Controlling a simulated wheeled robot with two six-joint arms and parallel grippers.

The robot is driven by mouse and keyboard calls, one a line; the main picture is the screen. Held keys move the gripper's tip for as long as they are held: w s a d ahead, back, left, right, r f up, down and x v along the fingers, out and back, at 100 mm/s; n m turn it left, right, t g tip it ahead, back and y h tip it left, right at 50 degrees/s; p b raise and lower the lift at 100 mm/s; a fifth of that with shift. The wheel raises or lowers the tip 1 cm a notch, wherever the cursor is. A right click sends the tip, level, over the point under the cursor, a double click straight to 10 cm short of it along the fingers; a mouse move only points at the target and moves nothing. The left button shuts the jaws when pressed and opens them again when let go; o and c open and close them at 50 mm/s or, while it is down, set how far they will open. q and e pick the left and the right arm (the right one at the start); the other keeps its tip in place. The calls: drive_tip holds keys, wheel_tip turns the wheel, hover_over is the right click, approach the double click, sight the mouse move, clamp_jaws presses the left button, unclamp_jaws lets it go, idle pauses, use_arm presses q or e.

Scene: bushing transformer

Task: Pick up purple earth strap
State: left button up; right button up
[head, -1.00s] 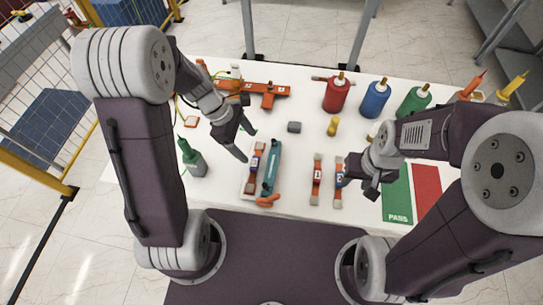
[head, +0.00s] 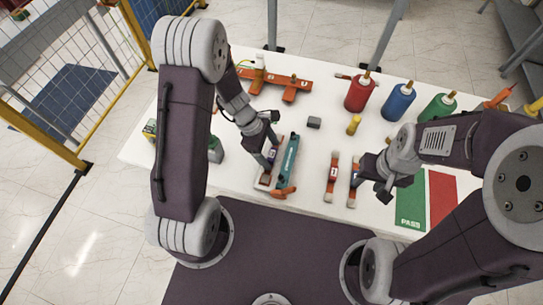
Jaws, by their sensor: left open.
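The purple earth strap (head: 266,179), a brownish strap with a purple label, lies in a pale tray (head: 260,185) on the white table, to the left of a teal tool. My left gripper (head: 268,163) is at the strap's upper part, with its open fingers around or just above it; I cannot tell whether they touch it. The fingers partly hide the strap. My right gripper (head: 382,190) hangs near the orange strap with a blue label (head: 353,190), and its jaws are too small and dark to read.
The teal tool with an orange handle (head: 287,165) lies close to the right of the strap. Another orange strap (head: 332,180) lies farther right. Red (head: 361,95), blue (head: 398,103) and green (head: 437,108) bushings stand behind. A green PASS pad (head: 411,205) is at the right.

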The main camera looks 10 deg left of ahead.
use_arm(q)
drive_tip(key=shift+w+d+f, duration=0.1)
drive_tip(key=shift+d+f, duration=0.05)
drive_tip(key=shift+d, duration=0.05)
drive_tip(key=c, duration=1.5)
